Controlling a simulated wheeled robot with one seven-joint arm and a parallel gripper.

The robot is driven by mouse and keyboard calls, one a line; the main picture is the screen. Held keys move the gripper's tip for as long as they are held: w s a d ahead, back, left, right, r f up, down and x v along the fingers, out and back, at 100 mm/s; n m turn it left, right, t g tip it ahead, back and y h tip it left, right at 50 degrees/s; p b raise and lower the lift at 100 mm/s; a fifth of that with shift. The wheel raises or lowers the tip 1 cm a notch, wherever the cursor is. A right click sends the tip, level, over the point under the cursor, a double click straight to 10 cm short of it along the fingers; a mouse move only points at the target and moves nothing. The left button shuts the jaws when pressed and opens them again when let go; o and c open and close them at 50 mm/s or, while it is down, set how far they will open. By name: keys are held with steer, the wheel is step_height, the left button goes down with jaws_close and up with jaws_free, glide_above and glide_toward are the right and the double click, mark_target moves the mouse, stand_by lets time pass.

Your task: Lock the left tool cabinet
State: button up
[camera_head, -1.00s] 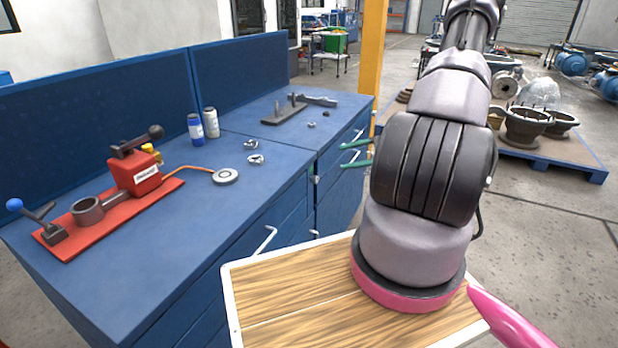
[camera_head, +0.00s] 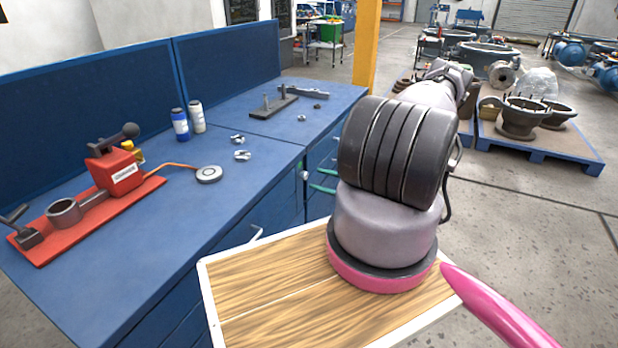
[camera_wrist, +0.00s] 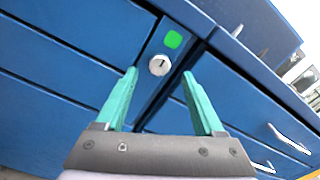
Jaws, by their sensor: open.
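The left tool cabinet (camera_head: 225,243) is the nearer blue drawer unit under the bench top. In the wrist view a round silver lock (camera_wrist: 159,65) with a dark slot sits on a narrow blue strip between drawer columns. A green square (camera_wrist: 173,39) is just above it. A pale round knob (camera_head: 305,176), seemingly the same lock, shows in the head view. My gripper (camera_wrist: 160,73) has two teal fingers, open and empty, with the lock between their tips in the picture. The fingers (camera_head: 315,179) are by the cabinet front in the head view. Contact cannot be told.
The bench top (camera_head: 190,220) carries a red vise-like fixture (camera_head: 118,172), two bottles (camera_head: 180,124), small metal parts and a grey disc (camera_head: 209,174). Drawer handles (camera_wrist: 292,140) jut out at right. A yellow post (camera_head: 367,50) stands behind. Floor at right is open before a blue pallet (camera_head: 535,152).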

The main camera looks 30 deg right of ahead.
mark_target(307, 176)
steer(key=shift+x, duration=2.3)
steer(key=shift+c, duration=0.3)
jaws_close()
